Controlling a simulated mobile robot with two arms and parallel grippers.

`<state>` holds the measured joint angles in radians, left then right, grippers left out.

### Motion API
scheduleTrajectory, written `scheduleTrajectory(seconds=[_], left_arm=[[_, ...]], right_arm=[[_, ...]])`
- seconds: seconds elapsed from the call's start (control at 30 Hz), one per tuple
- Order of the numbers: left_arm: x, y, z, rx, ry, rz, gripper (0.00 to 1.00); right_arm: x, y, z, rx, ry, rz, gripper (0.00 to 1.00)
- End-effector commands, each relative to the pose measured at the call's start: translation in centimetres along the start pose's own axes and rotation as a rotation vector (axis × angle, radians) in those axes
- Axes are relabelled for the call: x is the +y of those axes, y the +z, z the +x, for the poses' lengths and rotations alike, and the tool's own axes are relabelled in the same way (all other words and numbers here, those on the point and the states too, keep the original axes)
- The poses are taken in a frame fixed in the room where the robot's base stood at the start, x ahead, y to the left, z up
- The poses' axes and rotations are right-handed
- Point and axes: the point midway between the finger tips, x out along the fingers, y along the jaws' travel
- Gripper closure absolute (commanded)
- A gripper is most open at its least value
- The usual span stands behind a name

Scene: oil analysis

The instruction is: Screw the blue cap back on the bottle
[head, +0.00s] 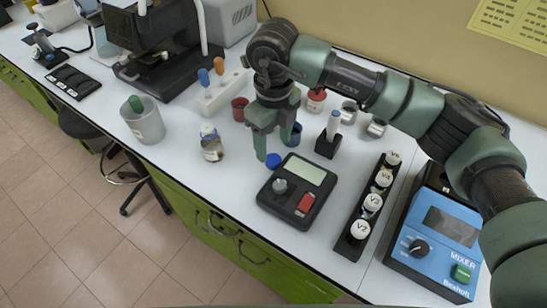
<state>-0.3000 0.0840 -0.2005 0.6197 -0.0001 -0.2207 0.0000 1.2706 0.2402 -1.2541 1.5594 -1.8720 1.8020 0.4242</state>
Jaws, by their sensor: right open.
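A small blue cap (274,160) lies on the white bench, just behind the black device with a screen. My right gripper (275,149) points down right above and behind the cap, its fingers open and apart. Nothing shows held between them. A small labelled bottle (211,147) stands upright to the left of the gripper, with a pale, bluish top; whether its neck is bare is too small to tell. My left gripper is not in view.
The black device (297,190) sits close in front of the cap. A rack of white-capped vials (353,232) and a blue mixer (437,240) stand to the right. A red cup (240,108) and a blue cup (295,134) are near the gripper. A grey beaker (146,122) stands left.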

Motion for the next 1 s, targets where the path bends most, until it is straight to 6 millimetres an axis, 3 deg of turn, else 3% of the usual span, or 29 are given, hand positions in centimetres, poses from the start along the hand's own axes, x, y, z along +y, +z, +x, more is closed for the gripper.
scheduleTrajectory(seconds=[0.27,0.63,1.0], left_arm=[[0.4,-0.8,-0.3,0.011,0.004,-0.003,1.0],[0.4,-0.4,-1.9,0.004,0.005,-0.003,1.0],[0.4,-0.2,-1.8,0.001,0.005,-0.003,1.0]], right_arm=[[0.0,0.0,0.3,0.0,0.0,0.001,0.4],[0.2,-0.1,4.9,-0.001,0.001,0.001,0.4],[0.1,0.0,5.1,-0.002,0.0,0.0,0.43]])
